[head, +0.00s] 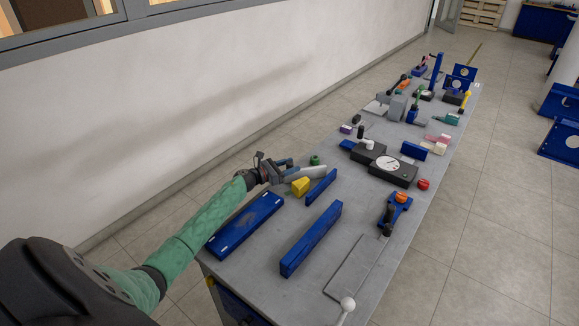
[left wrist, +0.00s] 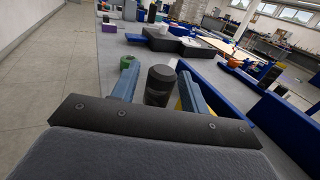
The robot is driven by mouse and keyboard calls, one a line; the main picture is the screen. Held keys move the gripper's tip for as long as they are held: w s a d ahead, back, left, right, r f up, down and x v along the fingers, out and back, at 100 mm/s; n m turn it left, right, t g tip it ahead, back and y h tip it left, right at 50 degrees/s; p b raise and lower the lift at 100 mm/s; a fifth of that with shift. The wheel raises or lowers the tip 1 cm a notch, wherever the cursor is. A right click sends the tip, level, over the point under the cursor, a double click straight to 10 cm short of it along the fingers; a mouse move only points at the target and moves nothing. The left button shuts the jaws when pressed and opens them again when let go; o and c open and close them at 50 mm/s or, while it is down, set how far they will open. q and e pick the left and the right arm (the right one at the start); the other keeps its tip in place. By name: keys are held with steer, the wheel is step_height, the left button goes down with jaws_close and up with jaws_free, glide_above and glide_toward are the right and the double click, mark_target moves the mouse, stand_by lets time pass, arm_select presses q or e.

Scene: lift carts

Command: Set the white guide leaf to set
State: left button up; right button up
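A pale grey-white leaf-like piece (head: 308,171) lies on the bench just beyond my left gripper in the head view. I take it for the white guide leaf, but its setting cannot be read. My left gripper (head: 284,167) is low over the bench's left side, beside this piece. In the left wrist view, its two blue fingers (left wrist: 160,88) stand apart with a dark upright cylinder (left wrist: 160,78) between them. Gaps show on both sides of the cylinder, so no grip on it is visible. My right gripper is not in view.
A yellow block (head: 300,186) and a green knob (head: 315,160) stand close to the left gripper. Blue upright bars (head: 311,238) and a flat blue plate (head: 245,224) lie nearer. A dark box with a dial (head: 392,172) stands to the right. Several small fixtures crowd the bench's far end.

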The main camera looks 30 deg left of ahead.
arm_select(q)
jaws_close()
steer(key=shift+s+d+f+n+t+y, duration=0.1)
steer(key=shift+s+d+n+t+y, duration=0.25)
steer(key=shift+d+y, duration=0.2)
steer(key=shift+s+d+n+t+y, duration=0.25)
steer(key=shift+s+d+n+y, duration=0.25)
steer(key=shift+y, duration=0.25)
steer(key=shift+s+d+n+y, duration=0.15)
steer(key=shift+d+n+y, duration=0.05)
steer(key=shift+n+y, duration=0.1)
steer(key=shift+s+d+y, duration=0.15)
steer(key=shift+d+y, duration=0.1)
steer(key=shift+y, duration=0.05)
steer(key=shift+s+d, duration=0.3)
steer(key=shift+d, duration=0.35)
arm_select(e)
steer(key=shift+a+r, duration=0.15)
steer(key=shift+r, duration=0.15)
